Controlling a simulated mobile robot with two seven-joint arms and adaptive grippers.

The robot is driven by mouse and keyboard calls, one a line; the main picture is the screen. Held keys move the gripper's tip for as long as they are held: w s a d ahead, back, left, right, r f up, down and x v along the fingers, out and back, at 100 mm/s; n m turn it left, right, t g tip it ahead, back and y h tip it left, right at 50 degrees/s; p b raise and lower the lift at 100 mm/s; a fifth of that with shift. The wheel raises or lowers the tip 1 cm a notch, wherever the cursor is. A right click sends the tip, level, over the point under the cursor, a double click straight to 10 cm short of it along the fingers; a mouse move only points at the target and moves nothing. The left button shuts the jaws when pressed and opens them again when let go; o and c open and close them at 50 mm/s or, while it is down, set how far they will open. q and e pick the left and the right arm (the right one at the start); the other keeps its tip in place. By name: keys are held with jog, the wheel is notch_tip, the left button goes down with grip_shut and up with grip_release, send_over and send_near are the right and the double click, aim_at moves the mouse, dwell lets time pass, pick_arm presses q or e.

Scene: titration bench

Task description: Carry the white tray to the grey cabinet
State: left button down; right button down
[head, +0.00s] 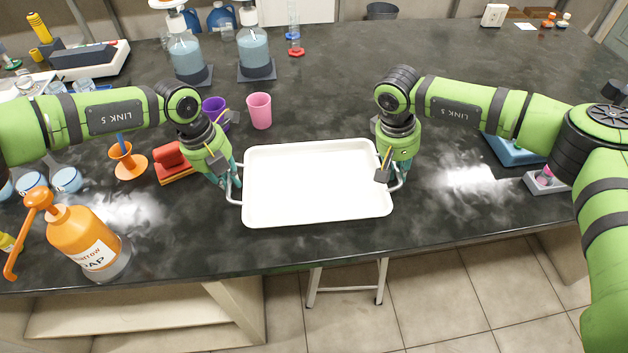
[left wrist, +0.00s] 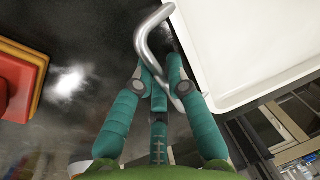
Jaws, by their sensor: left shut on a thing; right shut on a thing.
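The white tray (head: 316,183) lies flat at the front edge of the dark bench in the head view, and it is empty. It has a metal handle at each short end. My left gripper (head: 234,184) is shut on the tray's left handle; in the left wrist view its teal fingers (left wrist: 162,82) close around the bent metal handle (left wrist: 148,45), beside the tray's white rim (left wrist: 215,80). My right gripper (head: 394,183) is shut on the right handle, partly hidden by its own parts. The grey cabinet cannot be made out for certain.
An orange soap bottle (head: 88,242) stands at the front left. A blue item (head: 514,150) lies at right.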

pick_arm(q)
jog(key=shift+w+r, duration=0.1)
jog(key=shift+r, duration=0.05)
pick_arm(e)
jog(key=shift+r, duration=0.15)
